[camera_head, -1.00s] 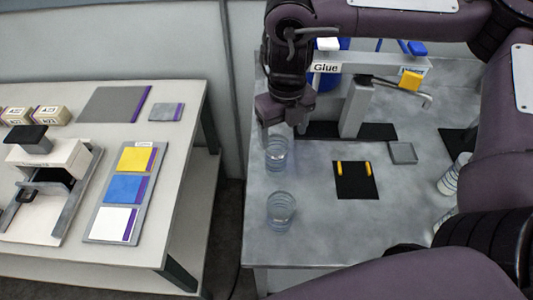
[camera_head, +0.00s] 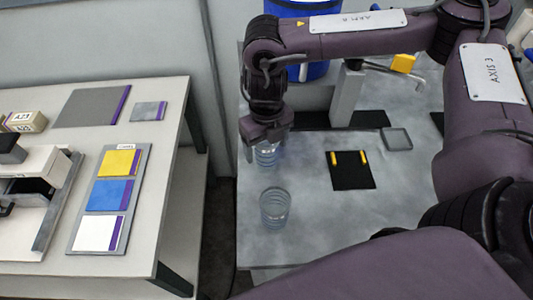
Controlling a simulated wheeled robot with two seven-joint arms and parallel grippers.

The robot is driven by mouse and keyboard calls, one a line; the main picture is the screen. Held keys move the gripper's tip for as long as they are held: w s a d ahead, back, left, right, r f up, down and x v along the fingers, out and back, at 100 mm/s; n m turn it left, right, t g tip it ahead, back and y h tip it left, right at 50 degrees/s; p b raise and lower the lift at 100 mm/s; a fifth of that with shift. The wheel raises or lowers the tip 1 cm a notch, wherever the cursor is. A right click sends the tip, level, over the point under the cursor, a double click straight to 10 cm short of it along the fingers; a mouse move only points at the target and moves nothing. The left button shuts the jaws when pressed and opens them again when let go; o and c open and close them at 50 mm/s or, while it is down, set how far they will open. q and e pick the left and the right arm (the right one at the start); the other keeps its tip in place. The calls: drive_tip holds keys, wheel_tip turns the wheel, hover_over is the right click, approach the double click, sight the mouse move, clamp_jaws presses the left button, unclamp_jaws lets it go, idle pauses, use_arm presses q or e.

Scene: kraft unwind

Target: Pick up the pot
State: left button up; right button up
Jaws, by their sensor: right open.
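Two clear, ribbed pots stand on the grey bench in the head view. The far pot (camera_head: 266,157) has its upper part hidden by my right gripper. The near pot (camera_head: 274,209) stands upright and apart, closer to the bench's front edge. My right gripper (camera_head: 265,143) points down at the far pot, open, with its fingertips at about the rim. I cannot tell whether the fingers touch the pot or go around it. My left gripper is not in view.
A black mat (camera_head: 351,175) with two yellow pegs lies right of the pots, with a small grey tray (camera_head: 397,139) behind it. A grey post (camera_head: 346,98) and blue drum (camera_head: 308,72) stand at the back. A side table (camera_head: 137,236) holds coloured cards.

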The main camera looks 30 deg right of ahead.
drive_tip(key=shift+f, duration=0.5)
drive_tip(key=c, duration=1.1)
drive_tip(key=shift+r, duration=0.1)
